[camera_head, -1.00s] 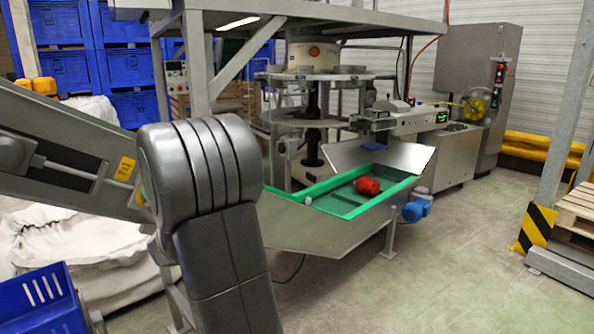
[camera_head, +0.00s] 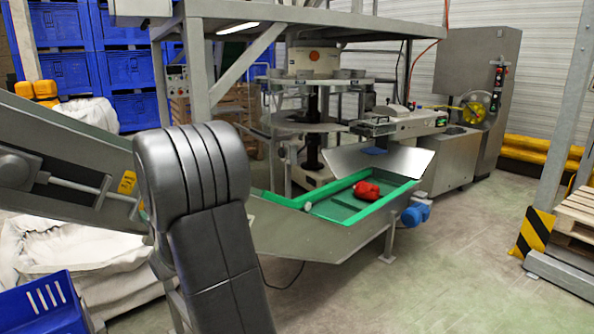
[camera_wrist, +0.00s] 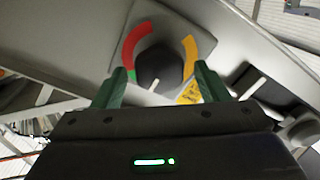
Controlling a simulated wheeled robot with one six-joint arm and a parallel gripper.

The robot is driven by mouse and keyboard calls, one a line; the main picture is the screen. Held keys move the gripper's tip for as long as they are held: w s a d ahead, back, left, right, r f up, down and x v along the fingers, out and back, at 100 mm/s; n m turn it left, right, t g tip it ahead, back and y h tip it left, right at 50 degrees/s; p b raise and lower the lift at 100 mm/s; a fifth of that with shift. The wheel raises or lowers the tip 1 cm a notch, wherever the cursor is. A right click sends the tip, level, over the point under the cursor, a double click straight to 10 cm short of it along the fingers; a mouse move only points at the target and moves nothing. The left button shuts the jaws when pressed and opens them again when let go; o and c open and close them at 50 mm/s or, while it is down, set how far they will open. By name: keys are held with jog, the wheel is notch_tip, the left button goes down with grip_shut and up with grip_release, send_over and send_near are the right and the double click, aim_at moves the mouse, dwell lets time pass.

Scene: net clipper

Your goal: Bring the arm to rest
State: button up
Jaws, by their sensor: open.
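My gripper (camera_wrist: 160,84) shows in the wrist view, its two green fingers apart with nothing held between them. Beyond the fingers is a dark rotary knob (camera_wrist: 160,66) with a red arc on its left and a yellow arc on its right, set on a grey panel (camera_wrist: 85,35). I cannot tell the exact gap between fingertips and knob. In the head view my arm (camera_head: 215,250) rises in the left foreground, bent at a rounded elbow. It hides my gripper and the knob there.
A sloping grey conveyor (camera_head: 60,145) runs behind my arm. A green-edged trough (camera_head: 330,213) holds a red bundle (camera_head: 366,190). A blue crate (camera_head: 45,305) stands at the lower left, pallets (camera_head: 575,215) at the right. The floor (camera_head: 440,285) at the lower right is clear.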

jog(key=v, duration=0.4)
jog(key=shift+s+d+b, duration=0.15)
jog(key=shift+b, duration=0.25)
jog(key=shift+d, duration=0.1)
